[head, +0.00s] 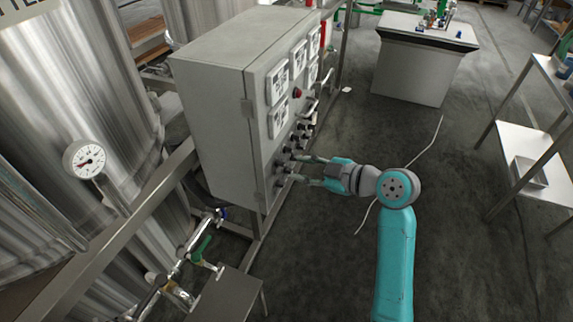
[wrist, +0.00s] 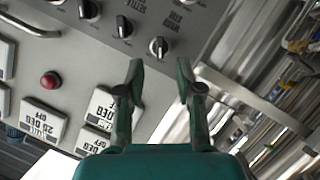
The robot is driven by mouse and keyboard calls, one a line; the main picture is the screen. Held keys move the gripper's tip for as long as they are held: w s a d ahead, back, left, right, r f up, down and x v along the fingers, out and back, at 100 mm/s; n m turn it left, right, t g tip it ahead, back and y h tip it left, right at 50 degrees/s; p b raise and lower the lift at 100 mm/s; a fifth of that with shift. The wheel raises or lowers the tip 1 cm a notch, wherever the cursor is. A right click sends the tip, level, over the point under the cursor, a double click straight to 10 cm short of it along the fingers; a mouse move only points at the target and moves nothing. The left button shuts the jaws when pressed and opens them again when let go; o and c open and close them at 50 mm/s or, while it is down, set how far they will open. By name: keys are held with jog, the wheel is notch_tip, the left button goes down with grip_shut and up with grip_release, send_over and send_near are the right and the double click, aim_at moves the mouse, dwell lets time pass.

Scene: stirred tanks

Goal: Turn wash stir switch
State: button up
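The wash stir switch (wrist: 158,46) is a round dark knob with a pale pointer on the grey control panel. Its label beside it in the wrist view reads upside down. My gripper (wrist: 160,68) is open and empty, with one finger on each side of the line to this knob. The knob shows just beyond the gap between the fingertips; I cannot tell whether they touch it. In the head view my gripper (head: 296,169) points left at the lower knobs of the control cabinet (head: 218,125), and the fingers partly hide that row.
Other dark knobs, such as the settle knob (wrist: 124,27), sit beside it. A red button (wrist: 51,82) and several white display plates (wrist: 42,120) are on the panel. Steel tanks (head: 70,95) and pipes stand left.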

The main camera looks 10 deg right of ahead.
aim_at(285, 165)
jog(key=x, duration=0.5)
jog(key=shift+w+a+f, duration=0.15)
jog(key=shift+w+a, duration=0.05)
jog(key=shift+w, duration=0.05)
grip_shut()
